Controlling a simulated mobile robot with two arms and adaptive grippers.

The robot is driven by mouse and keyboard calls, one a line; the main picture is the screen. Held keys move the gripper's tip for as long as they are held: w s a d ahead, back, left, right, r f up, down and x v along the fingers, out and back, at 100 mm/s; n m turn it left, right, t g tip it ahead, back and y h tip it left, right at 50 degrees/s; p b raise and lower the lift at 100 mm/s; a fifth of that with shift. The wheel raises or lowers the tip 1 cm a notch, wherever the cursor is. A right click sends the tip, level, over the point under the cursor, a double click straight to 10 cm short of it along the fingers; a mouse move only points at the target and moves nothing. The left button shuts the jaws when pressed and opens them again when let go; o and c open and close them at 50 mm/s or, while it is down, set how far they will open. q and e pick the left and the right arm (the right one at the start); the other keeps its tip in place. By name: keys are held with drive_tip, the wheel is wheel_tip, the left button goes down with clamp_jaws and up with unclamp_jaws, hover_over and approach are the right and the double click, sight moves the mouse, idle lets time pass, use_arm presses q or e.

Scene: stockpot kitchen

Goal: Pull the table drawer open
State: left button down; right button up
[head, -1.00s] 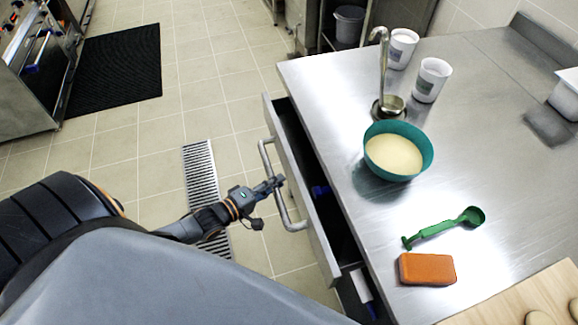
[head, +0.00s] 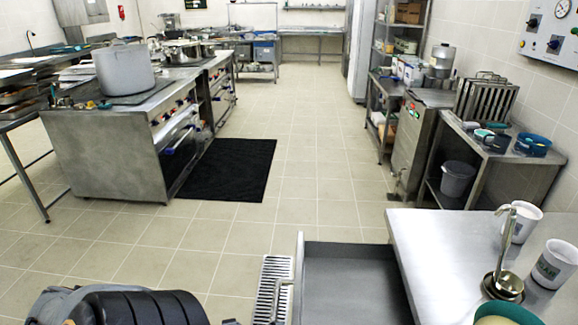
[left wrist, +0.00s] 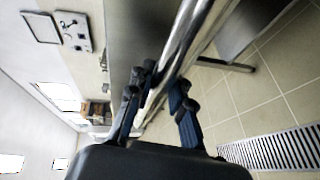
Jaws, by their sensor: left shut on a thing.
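The table drawer (head: 350,285) stands well open at the left side of the steel table (head: 437,240), with its grey inside showing and looking empty in the part I see. The drawer's front panel (head: 299,262) faces left. Its bar handle (head: 284,290) shows only in part at the bottom of the head view. In the left wrist view my left gripper (left wrist: 164,90) is shut on the metal handle bar (left wrist: 184,40), with a finger on each side. The head view cuts off most of this gripper. My right gripper is in neither view.
On the table stand two white cups (head: 523,222) (head: 554,264), a ladle in its holder (head: 503,285) and a teal bowl (head: 505,314). A floor grate (head: 270,290) lies left of the drawer. Open tiled floor and a black mat (head: 228,168) lie beyond, near the stove.

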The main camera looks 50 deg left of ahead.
use_arm(q)
drive_tip(key=shift+s+a, duration=0.3)
drive_tip(key=c, duration=1.2)
unclamp_jaws()
drive_tip(key=v, duration=1.2)
